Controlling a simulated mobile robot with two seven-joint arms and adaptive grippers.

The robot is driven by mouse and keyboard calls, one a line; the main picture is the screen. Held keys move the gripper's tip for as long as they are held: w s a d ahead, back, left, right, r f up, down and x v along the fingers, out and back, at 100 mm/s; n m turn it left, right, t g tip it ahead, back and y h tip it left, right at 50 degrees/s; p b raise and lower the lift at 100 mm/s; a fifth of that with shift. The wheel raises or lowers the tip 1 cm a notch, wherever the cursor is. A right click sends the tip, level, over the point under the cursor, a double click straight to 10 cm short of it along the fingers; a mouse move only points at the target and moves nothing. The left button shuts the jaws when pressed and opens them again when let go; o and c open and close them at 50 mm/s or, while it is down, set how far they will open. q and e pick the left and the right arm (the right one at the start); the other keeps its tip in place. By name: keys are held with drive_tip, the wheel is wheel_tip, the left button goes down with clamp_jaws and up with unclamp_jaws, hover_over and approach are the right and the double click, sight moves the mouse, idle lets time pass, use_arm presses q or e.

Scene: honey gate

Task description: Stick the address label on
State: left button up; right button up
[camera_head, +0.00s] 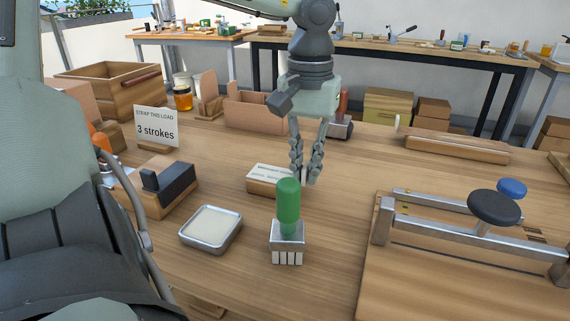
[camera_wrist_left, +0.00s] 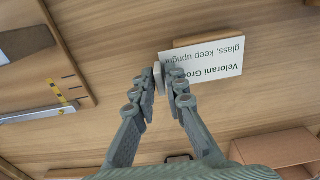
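The address label (camera_head: 271,172) is a white printed card on a small wooden block left of my left gripper. In the left wrist view the label (camera_wrist_left: 215,62) appears upside down, reading "Velorani Gro…" and "glass, keep upright". My left gripper (camera_head: 306,182) points down just right of the block. In the wrist view its fingers (camera_wrist_left: 166,95) are slightly apart, with the label beside the right finger. A small pale piece shows at the left fingertip; I cannot tell what it is. No label is visibly held. My right gripper is not in view.
A green-handled brush (camera_head: 288,208) stands in front of the gripper, with a pale-filled metal tin (camera_head: 211,230) left of it. A board with a metal rail (camera_head: 455,232) and dark knob is at right. A "3 strokes" sign (camera_head: 156,128) stands at left. Cardboard boxes (camera_head: 258,113) stand behind.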

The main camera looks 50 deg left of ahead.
use_arm(q)
clamp_jaws()
drive_tip(key=shift+r+p, duration=2.95)
drive_tip(key=shift+r, duration=1.1)
